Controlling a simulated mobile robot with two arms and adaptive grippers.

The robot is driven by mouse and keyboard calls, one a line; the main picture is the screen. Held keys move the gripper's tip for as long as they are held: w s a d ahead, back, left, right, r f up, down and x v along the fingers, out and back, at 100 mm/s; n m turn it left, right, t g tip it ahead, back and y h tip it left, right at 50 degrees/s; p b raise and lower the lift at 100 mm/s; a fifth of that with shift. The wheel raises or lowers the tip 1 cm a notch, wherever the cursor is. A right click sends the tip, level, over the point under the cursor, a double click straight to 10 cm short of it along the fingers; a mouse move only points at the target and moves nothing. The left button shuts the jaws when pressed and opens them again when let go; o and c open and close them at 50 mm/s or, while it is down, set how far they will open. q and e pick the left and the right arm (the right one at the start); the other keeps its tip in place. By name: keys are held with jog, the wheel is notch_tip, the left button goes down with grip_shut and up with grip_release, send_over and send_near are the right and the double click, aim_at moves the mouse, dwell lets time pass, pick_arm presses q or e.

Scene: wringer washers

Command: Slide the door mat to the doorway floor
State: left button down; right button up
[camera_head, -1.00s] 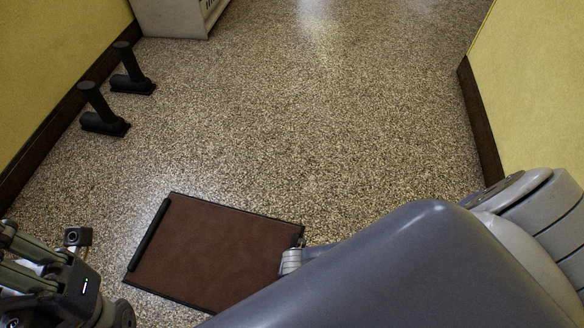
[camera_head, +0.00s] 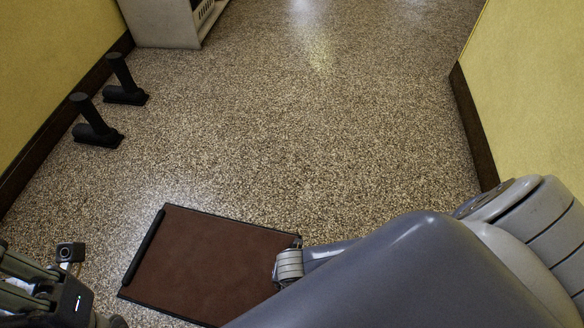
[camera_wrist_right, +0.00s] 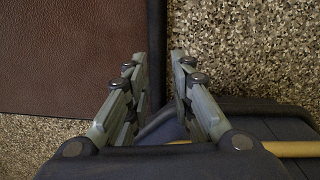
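The door mat (camera_head: 215,265), brown with a black border and a raised black bar on its left edge, lies flat on the floor at lower centre. My right gripper (camera_head: 285,266) is at the mat's right edge in the head view, partly hidden by my arm. In the right wrist view, my right gripper's fingers (camera_wrist_right: 160,60) are close together on either side of the mat's black edge strip. I cannot tell whether they clamp it. The mat (camera_wrist_right: 70,50) also shows there. My left gripper (camera_head: 22,275) is at the lower left, away from the mat, its fingertips cut off or unclear.
Two black stands (camera_head: 96,125) (camera_head: 124,82) are on the floor by the left wall. A whitish cabinet (camera_head: 160,20) stands at the upper left. A yellow wall with dark baseboard (camera_head: 474,125) bounds the right. The speckled floor (camera_head: 300,130) beyond the mat is clear.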

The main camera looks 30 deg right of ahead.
jog(key=shift+s+d+r, duration=0.1)
jog(key=shift+s+r, duration=0.15)
jog(key=shift+r, duration=0.3)
jog(key=shift+s+d+r, duration=0.15)
jog(key=shift+s+r, duration=0.15)
jog(key=shift+r, duration=0.3)
jog(key=shift+s+d+r, duration=0.1)
jog(key=shift+s+r, duration=0.15)
jog(key=shift+r, duration=0.3)
